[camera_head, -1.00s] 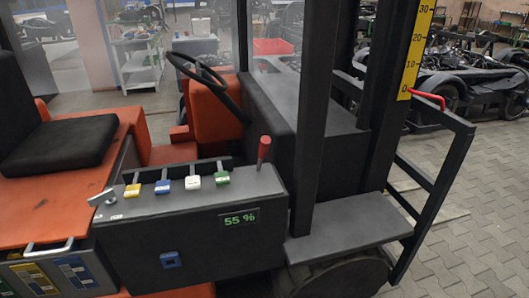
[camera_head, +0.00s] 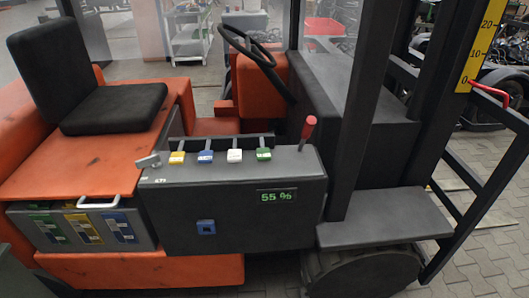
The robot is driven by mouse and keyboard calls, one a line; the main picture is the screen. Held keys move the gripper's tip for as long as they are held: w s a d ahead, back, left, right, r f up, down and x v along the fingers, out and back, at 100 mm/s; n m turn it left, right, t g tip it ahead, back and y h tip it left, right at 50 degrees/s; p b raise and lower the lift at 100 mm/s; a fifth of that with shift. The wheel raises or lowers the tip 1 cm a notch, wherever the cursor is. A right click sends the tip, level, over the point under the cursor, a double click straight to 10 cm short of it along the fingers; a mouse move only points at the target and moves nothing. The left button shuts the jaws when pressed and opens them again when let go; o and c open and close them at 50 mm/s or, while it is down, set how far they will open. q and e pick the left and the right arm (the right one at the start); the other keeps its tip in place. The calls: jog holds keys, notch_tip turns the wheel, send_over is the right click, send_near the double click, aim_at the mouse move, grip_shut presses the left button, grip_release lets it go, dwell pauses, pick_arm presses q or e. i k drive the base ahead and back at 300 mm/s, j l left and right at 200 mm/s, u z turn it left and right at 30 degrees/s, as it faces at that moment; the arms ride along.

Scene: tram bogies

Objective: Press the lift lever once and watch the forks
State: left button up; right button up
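A forklift fills the view. Its dark console (camera_head: 240,215) carries a row of levers with yellow (camera_head: 177,158), blue (camera_head: 205,157), white (camera_head: 234,156) and green (camera_head: 263,154) caps. A red-knobbed lever (camera_head: 308,128) stands upright at the console's right end. I cannot read which one is the lift lever. The display (camera_head: 275,196) reads 55 %. At the right, a red pointer (camera_head: 490,90) sits near 0 on the yellow scale (camera_head: 482,45) on the mast. A dark frame (camera_head: 478,185) stands beside the mast; I cannot make out the fork tines. Neither gripper is in view.
A black seat (camera_head: 112,108) is on the orange body at left, above a battery box (camera_head: 85,228). The steering wheel (camera_head: 248,45) is behind the console. A dark step (camera_head: 385,220) and wheel (camera_head: 362,272) are at lower right. Paved floor (camera_head: 490,260) lies beyond.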

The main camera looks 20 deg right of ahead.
aim_at(263, 153)
jog(key=i+j+z, duration=0.75)
jog(key=i+j, duration=0.15)
jog(key=i+j+z, duration=0.35)
jog(key=j, duration=0.25)
